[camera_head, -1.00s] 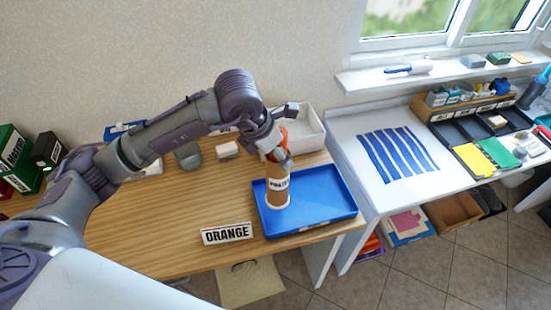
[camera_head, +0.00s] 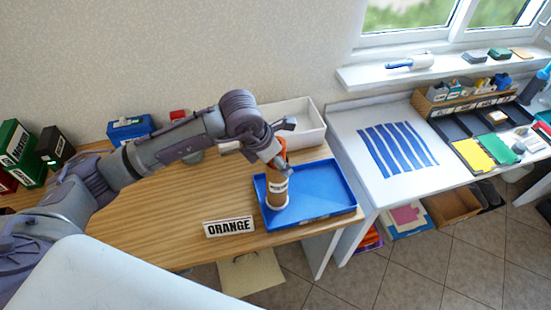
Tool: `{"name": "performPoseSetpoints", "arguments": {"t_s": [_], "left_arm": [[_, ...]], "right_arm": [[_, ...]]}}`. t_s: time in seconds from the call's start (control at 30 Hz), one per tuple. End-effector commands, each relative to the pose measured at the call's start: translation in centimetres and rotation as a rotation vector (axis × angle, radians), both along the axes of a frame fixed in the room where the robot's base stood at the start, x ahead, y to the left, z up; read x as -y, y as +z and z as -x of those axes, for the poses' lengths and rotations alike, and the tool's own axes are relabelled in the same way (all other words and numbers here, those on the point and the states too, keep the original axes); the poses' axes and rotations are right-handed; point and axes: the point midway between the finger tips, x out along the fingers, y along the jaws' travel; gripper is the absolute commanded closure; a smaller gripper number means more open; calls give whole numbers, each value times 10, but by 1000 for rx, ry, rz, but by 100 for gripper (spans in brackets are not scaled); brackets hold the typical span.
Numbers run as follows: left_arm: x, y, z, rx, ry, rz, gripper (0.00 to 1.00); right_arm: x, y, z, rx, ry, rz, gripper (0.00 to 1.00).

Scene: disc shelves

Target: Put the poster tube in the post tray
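The poster tube (camera_head: 275,190) is a brown cardboard cylinder with a white label and a white lower end. It stands upright in the left part of the blue tray (camera_head: 327,203). My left gripper (camera_head: 278,158) is at the top of the tube, by its orange upper part. The fingers seem closed around it, though the arm partly hides them. A white sign reading ORANGE (camera_head: 229,227) stands in front of the tray. My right gripper is not in view.
A white bin (camera_head: 313,117) stands behind the blue tray. A blue box (camera_head: 130,128) and green binders (camera_head: 15,145) are at the table's back left. A white table (camera_head: 375,195) with blue stripes adjoins on the right. The wooden tabletop left of the sign is clear.

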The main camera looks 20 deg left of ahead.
Motion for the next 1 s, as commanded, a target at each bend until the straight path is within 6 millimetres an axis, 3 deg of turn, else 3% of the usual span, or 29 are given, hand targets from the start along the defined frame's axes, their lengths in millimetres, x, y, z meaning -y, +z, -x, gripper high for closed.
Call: {"name": "performPoseSetpoints", "arguments": {"t_s": [0.37, 0.43, 0.8, 1.0], "left_arm": [[0, 5, 0, 0, 0, 0, 18], [-2, 9, 2, 3, -1, 1, 18], [-18, 79, 26, 6, -1, 0, 18], [-24, 106, 35, 3, 1, 0, 18]], "right_arm": [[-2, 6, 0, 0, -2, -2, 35], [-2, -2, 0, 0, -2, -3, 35], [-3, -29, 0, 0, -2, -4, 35], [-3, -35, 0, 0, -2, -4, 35]]}}
